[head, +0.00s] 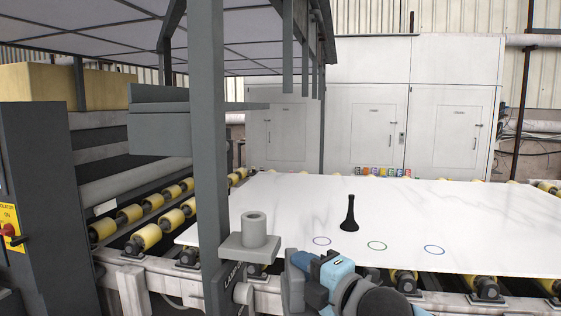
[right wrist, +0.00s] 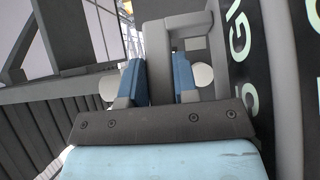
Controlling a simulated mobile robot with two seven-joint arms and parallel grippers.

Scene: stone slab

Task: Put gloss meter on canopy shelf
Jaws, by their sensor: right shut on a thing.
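My right gripper (head: 322,268) is at the bottom middle of the head view, just right of the grey post. It is shut on a grey piece with a squared handle (right wrist: 188,28), which I take to be the gloss meter; part of it also shows left of the blue fingers in the head view (head: 296,285). The fingers hide much of it. A grey box-like ledge (head: 160,125) under the canopy, left of the post, looks like the canopy shelf. The held piece is well below and right of it, apart from it. My left gripper is out of view.
The grey post (head: 210,150) stands between gripper and ledge. A small bracket with a cup-like holder (head: 254,230) juts from it. A black flared tool (head: 349,213) stands on the white slab (head: 460,210), near coloured rings. Yellow rollers (head: 103,229) lie left.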

